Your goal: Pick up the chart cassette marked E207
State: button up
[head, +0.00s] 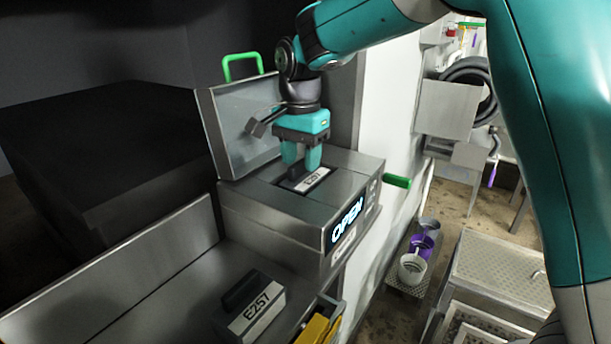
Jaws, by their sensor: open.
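A chart cassette (315,180) with a white label and a dark handle sits in the open top of a steel recorder box (270,205). Its label starts with E2 and ends in 7, but the middle digit is too small to read surely. My gripper (301,160) points down over it, its teal fingers open at the cassette's dark handle. Whether they touch it I cannot tell. A second cassette (262,312) lies on the steel shelf in front, its label reading E257.
The recorder's lid (245,125) with a green handle (242,66) stands open behind my gripper. The box front has a lit OPEN display (348,221). A green lever (397,182) sticks out right. Yellow items (313,330) lie in a bin below.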

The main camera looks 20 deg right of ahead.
jog(key=shift+f, duration=0.7)
grip_shut()
jog(key=shift+r, duration=0.1)
